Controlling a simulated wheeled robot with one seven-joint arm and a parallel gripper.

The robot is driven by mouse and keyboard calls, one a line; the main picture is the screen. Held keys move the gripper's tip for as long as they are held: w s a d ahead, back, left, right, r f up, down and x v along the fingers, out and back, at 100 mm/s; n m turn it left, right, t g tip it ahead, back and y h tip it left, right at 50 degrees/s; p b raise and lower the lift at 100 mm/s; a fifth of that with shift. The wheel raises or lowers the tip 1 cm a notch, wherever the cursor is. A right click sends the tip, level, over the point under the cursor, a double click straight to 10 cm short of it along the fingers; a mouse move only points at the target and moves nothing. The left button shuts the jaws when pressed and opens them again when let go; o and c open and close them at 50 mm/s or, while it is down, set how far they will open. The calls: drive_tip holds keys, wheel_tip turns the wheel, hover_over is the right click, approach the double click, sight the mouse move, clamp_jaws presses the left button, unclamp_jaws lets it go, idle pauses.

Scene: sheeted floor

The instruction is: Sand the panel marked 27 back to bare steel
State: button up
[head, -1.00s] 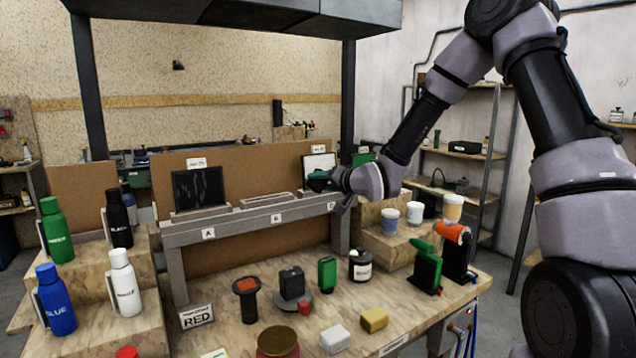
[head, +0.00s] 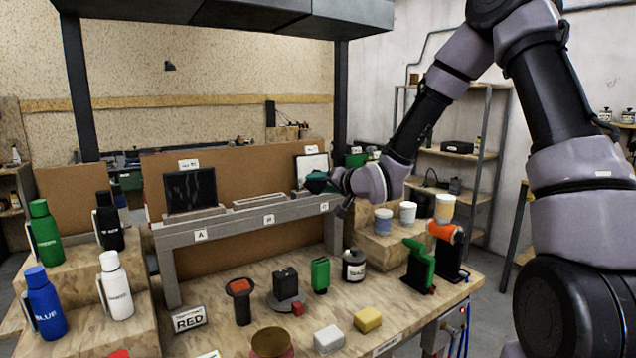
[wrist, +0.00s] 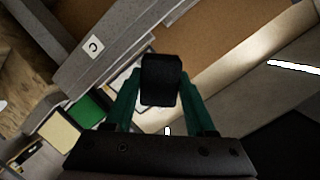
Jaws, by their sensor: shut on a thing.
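My gripper (head: 322,184) is at the right end of the grey rack, in front of the light panel (head: 312,164) by the slot marked C. Its teal fingers are shut on a dark block (wrist: 161,80), seen end-on in the wrist view; I cannot tell what tool it is. The gripper hides the lower part of the light panel, and I cannot tell whether the block touches it. A black panel (head: 190,191) with faint pale marks stands in slot A. Small labels hang above both panels, too small to read, so I cannot tell which is 27.
The grey rack (head: 240,224) stands over the bench; slot B holds no panel. Tools, blocks and a black jar (head: 354,264) cover the bench front. Tubs (head: 383,220) stand on a step right of the rack.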

sight(297, 180)
drive_tip(key=shift+w+a, duration=0.1)
drive_tip(key=shift+r+x, duration=0.2)
drive_tip(key=shift+x, duration=3.15)
drive_tip(key=shift+w+a+f, duration=0.1)
drive_tip(key=shift+w+a, duration=0.1)
drive_tip(key=shift+w, duration=0.3)
drive_tip(key=shift+w+a+f, duration=0.1)
drive_tip(key=shift+w+a, duration=0.1)
drive_tip(key=shift+w, duration=0.3)
drive_tip(key=shift+r, duration=0.1)
drive_tip(key=shift+w+d, duration=0.55)
drive_tip(key=shift+d, duration=0.3)
drive_tip(key=shift+w+d, duration=0.5)
drive_tip(key=shift+d, duration=0.35)
drive_tip(key=shift+w, duration=0.1)
